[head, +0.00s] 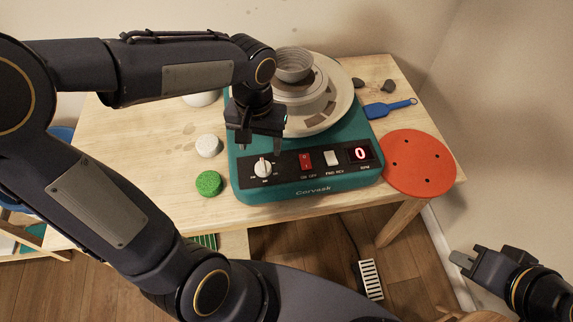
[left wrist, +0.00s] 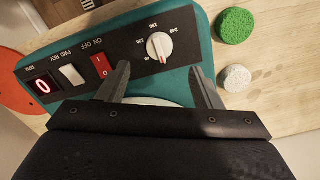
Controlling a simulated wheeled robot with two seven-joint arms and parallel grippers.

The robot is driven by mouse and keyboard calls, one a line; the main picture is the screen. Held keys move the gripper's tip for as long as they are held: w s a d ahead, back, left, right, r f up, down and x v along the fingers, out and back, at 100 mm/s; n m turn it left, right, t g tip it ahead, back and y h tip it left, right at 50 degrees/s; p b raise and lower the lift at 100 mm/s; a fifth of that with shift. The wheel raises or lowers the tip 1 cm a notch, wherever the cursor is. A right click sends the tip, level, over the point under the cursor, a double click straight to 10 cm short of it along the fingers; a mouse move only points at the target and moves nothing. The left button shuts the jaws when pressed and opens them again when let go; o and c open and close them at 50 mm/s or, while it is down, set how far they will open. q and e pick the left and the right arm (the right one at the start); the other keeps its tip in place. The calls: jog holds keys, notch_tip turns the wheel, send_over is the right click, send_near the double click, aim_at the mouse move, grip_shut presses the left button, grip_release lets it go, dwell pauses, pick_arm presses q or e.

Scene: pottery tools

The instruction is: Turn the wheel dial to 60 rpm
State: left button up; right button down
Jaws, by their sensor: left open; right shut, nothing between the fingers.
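The white wheel dial (head: 263,167) sits at the left of the black panel on the teal pottery wheel (head: 250,191). In the left wrist view the dial (left wrist: 159,46) has a red mark on its gripper-facing side, among printed speed numbers. The red display (head: 360,154) reads 0. My left gripper (head: 257,147) is open, just behind and above the dial. In the left wrist view its fingers (left wrist: 160,72) are spread to either side, short of the dial, with nothing between them. My right gripper (head: 463,259) is shut and empty at lower right, away from the table.
A red switch (head: 305,161) and a white switch (head: 331,157) are right of the dial. A green sponge (head: 208,183) and a whitish round piece (head: 207,146) lie left of the wheel. A red-orange disc (head: 418,163) and blue tool (head: 388,108) lie right. A grey bowl (head: 294,66) stands on the wheel head.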

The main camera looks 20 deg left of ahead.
aim_at(263, 164)
pick_arm(q)
jog(key=shift+w+d+f, duration=0.1)
jog(key=shift+f, duration=0.35)
notch_tip(263, 164, down, 7)
jog(key=shift+b, duration=0.5)
jog(key=c, duration=1)
